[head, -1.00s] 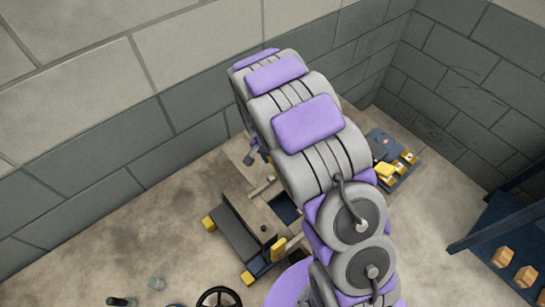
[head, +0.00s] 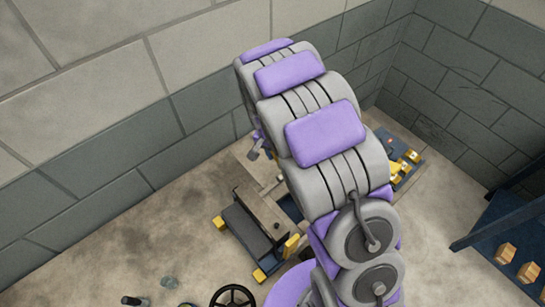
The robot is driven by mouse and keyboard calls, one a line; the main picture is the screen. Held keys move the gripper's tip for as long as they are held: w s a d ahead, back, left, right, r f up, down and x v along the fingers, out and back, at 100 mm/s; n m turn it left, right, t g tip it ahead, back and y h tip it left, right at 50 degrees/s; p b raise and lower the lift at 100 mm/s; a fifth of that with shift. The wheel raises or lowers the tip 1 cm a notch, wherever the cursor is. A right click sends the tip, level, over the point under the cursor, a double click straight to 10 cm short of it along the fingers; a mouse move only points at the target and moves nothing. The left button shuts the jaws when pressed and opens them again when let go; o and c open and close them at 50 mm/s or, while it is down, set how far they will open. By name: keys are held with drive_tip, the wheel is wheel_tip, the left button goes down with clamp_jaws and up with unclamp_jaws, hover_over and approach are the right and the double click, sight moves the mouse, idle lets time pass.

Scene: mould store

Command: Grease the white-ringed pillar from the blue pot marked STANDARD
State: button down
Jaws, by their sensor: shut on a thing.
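A grey and brown block-like fixture (head: 243,232) with yellow feet stands on the floor left of my arm. Small posts show on it, but I cannot make out a white ring on any. My gripper (head: 256,150) shows only as a small purple and grey part at the arm's far left side, above the fixture's far end. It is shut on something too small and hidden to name. No label reading STANDARD can be read, and I cannot pick out the blue pot. My arm covers the middle of the view.
A dark blue pallet (head: 415,150) with yellow pieces lies right of my arm. A blue shelf (head: 490,238) with tan blocks stands at the right. A black handwheel (head: 232,297) and small cylinders (head: 168,283) are at the bottom left. Block walls close off the back.

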wheel_tip(320, 180, up, 2)
drive_tip(key=shift+r, duration=0.1)
drive_tip(key=shift+a, duration=0.2)
drive_tip(key=shift+d, duration=0.3)
